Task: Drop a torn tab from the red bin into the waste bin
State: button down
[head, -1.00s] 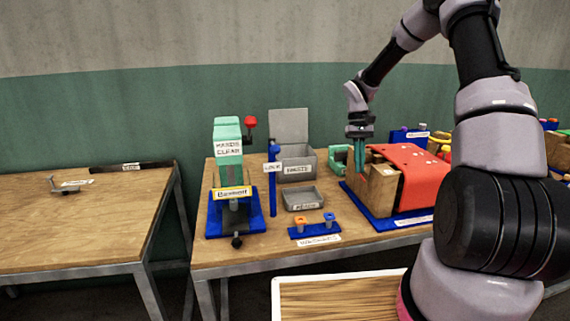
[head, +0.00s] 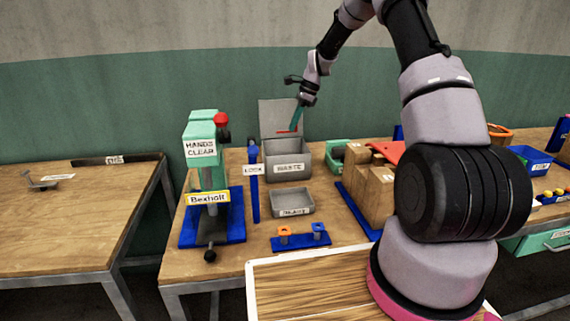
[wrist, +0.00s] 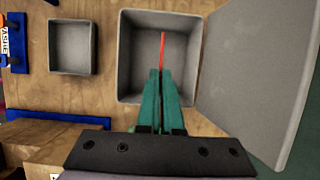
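The torn tab (head: 284,131) is a thin red strip. It also shows in the wrist view (wrist: 163,48), sticking out from between the green fingertips. My gripper (head: 298,118) is shut on it; its fingers show close together in the wrist view (wrist: 160,75). The waste bin (head: 290,175) is a grey box labelled WASTE with its lid (head: 270,115) raised at the back. In the wrist view the tab and fingertips lie over the open waste bin (wrist: 128,50), inside its rim.
A small grey tray (head: 291,210) sits in front of the waste bin. Cardboard boxes (head: 372,200) and a green container (head: 340,150) are on the right.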

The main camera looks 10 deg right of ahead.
jog(key=shift+f, duration=2.8)
jog(key=c, duration=1)
grip_release()
